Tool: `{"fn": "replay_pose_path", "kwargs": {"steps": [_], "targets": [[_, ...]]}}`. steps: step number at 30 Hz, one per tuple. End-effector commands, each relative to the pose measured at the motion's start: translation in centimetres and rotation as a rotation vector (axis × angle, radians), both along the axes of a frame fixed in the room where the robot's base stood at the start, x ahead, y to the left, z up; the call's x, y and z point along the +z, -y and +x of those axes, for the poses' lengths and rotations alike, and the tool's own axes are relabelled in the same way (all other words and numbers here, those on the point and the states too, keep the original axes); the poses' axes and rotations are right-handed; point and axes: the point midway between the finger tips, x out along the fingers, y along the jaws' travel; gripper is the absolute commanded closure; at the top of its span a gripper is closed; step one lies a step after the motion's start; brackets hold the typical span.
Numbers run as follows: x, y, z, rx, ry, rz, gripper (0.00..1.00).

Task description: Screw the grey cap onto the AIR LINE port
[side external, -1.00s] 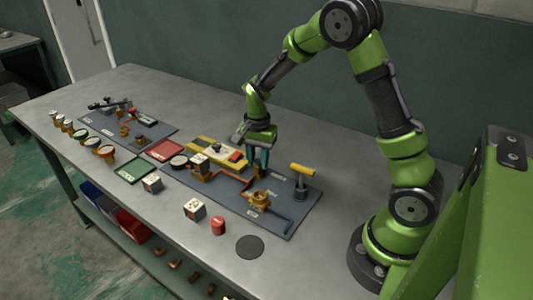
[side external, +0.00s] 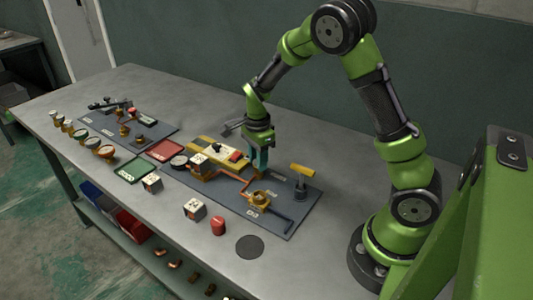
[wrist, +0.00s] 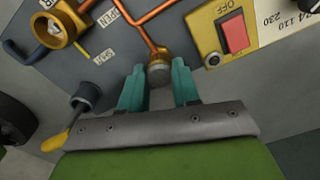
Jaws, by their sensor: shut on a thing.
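The grey cap (wrist: 159,74) is between my gripper's two teal fingers (wrist: 160,88) in the wrist view. It sits at the mouth of a brass port (wrist: 158,56) at the end of a copper pipe. My gripper is shut on the cap. I cannot tell how far the cap is threaded on, and no AIR LINE label is readable. In the side view my gripper (side external: 260,165) points down at the panel (side external: 285,215), and its fingers hide the cap.
A brass ring fitting (side external: 260,199) is in front. A yellow unit with a red switch (wrist: 234,34) lies on the other side. A red cylinder (side external: 218,226) and dotted cubes (side external: 195,209) stand off the panel.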

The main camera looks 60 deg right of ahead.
Motion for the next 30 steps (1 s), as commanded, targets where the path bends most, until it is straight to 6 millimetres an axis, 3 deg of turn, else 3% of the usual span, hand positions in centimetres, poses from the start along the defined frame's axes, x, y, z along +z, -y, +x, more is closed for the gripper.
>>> {"fn": "replay_pose_path", "kwargs": {"steps": [9,10,15,21,25,30], "targets": [[-0.16,-0.11,0.07,-0.063,0.001,0.000,0.98],[-0.15,-0.09,0.08,-0.072,0.001,0.000,0.66],[-0.09,-0.05,0.05,-0.068,0.001,0.001,0.40],[-0.05,-0.02,0.03,-0.068,0.000,0.001,0.39],[-0.04,-0.02,0.02,-0.067,0.000,0.001,0.22],[-0.03,-0.02,0.02,-0.067,0.000,0.001,0.22]]}}
